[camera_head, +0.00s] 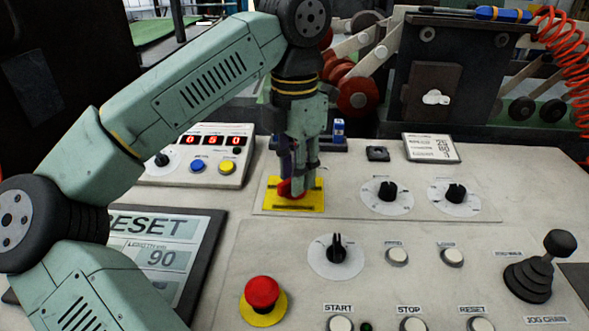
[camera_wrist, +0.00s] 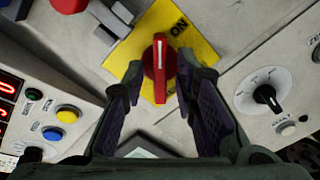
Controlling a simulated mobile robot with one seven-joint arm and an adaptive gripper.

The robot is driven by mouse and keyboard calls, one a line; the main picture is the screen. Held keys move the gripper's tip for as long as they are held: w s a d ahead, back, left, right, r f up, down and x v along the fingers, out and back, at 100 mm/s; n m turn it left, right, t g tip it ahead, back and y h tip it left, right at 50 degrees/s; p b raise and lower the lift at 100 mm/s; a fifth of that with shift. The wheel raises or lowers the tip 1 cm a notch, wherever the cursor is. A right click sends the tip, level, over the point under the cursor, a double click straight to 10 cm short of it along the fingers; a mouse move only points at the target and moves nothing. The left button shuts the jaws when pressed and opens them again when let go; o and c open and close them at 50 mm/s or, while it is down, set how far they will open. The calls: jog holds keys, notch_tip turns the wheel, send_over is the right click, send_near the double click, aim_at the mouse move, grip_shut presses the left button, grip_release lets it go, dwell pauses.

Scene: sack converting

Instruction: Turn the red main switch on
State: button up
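The red main switch is a red rotary handle (camera_wrist: 159,68) on a yellow plate (camera_wrist: 197,50) in the wrist view. A white line marks the handle, and the word ON is printed on the plate to its upper right. The handle's long axis runs nearly up and down in that view. My gripper (camera_wrist: 157,85) is open, with one finger on each side of the handle and gaps showing between. In the head view the red handle (camera_head: 289,188) is partly hidden by my gripper (camera_head: 297,188), which points down over the yellow plate (camera_head: 314,199).
Two black knobs on white dials (camera_head: 387,191) are right of the switch. A box with a red display (camera_head: 214,141) is to its left. A red mushroom button (camera_head: 262,292), a selector knob (camera_head: 337,248) and a joystick (camera_head: 541,267) are nearer the front.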

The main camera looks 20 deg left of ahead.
notch_tip(320, 180, up, 8)
jog(key=shift+f, duration=0.25)
dwell(0.5)
jog(key=shift+s+f, duration=0.1)
